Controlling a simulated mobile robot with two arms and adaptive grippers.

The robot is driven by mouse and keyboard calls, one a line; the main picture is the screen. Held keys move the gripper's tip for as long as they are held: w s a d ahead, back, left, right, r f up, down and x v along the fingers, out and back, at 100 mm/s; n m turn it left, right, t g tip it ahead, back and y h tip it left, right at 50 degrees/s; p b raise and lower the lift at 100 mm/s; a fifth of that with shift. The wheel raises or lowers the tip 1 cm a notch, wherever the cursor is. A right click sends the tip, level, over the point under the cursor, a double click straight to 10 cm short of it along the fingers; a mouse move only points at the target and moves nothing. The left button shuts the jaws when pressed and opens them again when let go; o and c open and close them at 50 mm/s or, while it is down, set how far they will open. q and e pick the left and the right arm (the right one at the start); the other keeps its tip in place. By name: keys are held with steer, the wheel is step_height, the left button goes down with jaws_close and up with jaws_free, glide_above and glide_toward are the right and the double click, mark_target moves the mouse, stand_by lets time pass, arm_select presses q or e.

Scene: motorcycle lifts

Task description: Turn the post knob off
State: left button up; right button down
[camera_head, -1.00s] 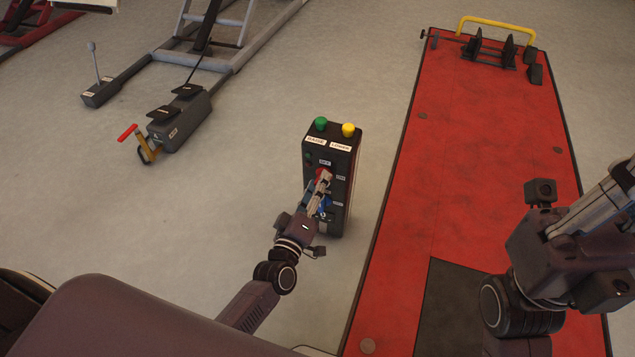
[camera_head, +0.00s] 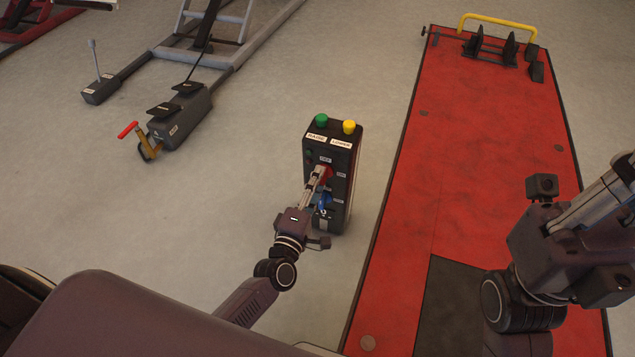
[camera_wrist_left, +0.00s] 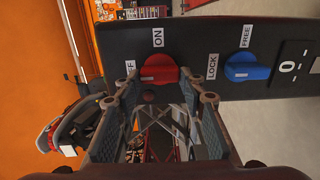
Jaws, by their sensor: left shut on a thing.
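The black control post (camera_head: 345,165) stands left of the red lift platform. Its red knob (camera_head: 328,172) is on the upper front face, partly hidden by my left gripper (camera_head: 321,171). In the left wrist view the red knob (camera_wrist_left: 158,70) sits between the fingertips of my left gripper (camera_wrist_left: 165,90), which is shut on it. An ON label and a partly covered OFF label are beside it. The knob's white mark is on its left side in that view, near the OFF label. My right gripper (camera_head: 615,190) is at the right edge, partly cut off; its fingertips are unclear.
A blue knob (camera_wrist_left: 247,67) with LOCK and FREE labels is close to the red one. Green (camera_head: 321,121) and yellow (camera_head: 349,127) buttons top the post. The red platform (camera_head: 465,160) lies right; a foot-pedal unit (camera_head: 180,115) lies left. The floor between is clear.

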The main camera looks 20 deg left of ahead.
arm_select(q)
steer(key=shift+a, duration=0.1)
steer(key=o, duration=1.2)
steer(key=shift+c, duration=0.2)
steer(key=s, duration=1.2)
steer(key=shift+a, duration=0.15)
